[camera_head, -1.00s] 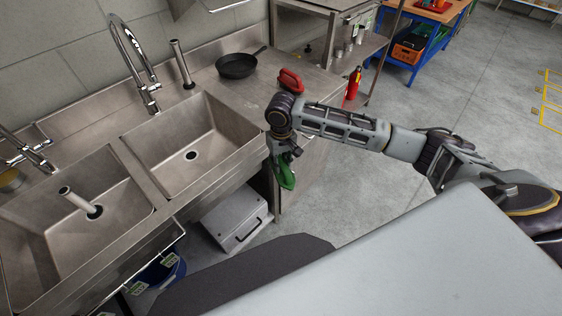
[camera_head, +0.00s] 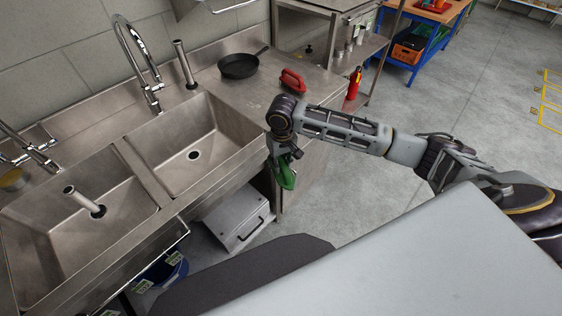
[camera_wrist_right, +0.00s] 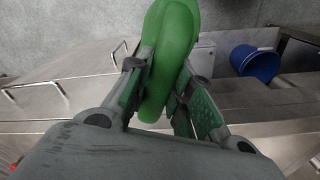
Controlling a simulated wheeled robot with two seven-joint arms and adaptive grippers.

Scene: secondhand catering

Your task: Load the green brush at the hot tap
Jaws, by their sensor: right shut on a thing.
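The green brush (camera_head: 286,174) hangs below my right gripper (camera_head: 283,158), in front of the counter edge to the right of the sinks. In the right wrist view the green brush (camera_wrist_right: 170,50) lies between the fingers of my right gripper (camera_wrist_right: 163,82), which is shut on it. The brush's bristles cannot be made out. A tall chrome tap (camera_head: 135,55) stands behind the right-hand sink (camera_head: 190,150). A second chrome tap (camera_head: 30,150) stands at the left sink, partly cut off. Which tap is hot cannot be told. My left gripper is not in view.
A red-handled brush or press (camera_head: 293,80) and a black pan (camera_head: 239,65) sit on the counter right of the sinks. An upright pipe stands in the left sink (camera_head: 75,240). A blue bucket (camera_wrist_right: 255,63) is below.

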